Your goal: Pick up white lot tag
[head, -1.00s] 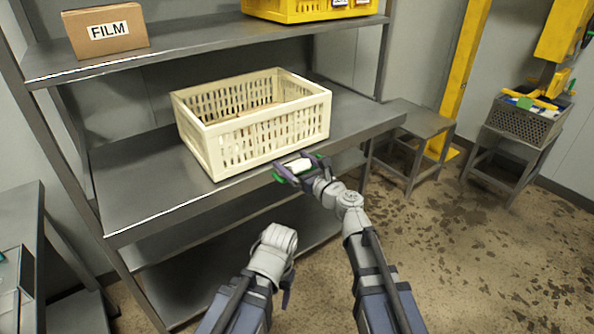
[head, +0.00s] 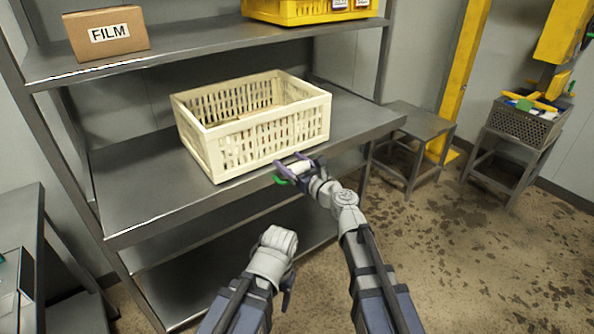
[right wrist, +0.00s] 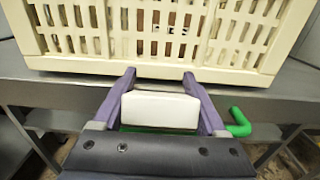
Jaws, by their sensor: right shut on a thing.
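My right gripper (head: 290,167) is at the front edge of the shelf, just in front of the cream basket. In the right wrist view its two purple fingers (right wrist: 160,88) are on either side of a white block-shaped piece, which I take to be the white lot tag (right wrist: 160,110). A green strip shows under the white piece, and a green hooked part (right wrist: 239,122) sticks out to the right. My left gripper (head: 287,290) is low in the head view, mostly hidden behind its own wrist, so its jaws cannot be made out.
The slotted cream basket (head: 270,133) stands on the metal shelf (head: 140,195), close to the right gripper. A FILM box (head: 107,33) and a yellow crate (head: 300,8) are on the upper shelf. A grey stool (head: 415,125) and a grey basket (head: 525,122) are at right.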

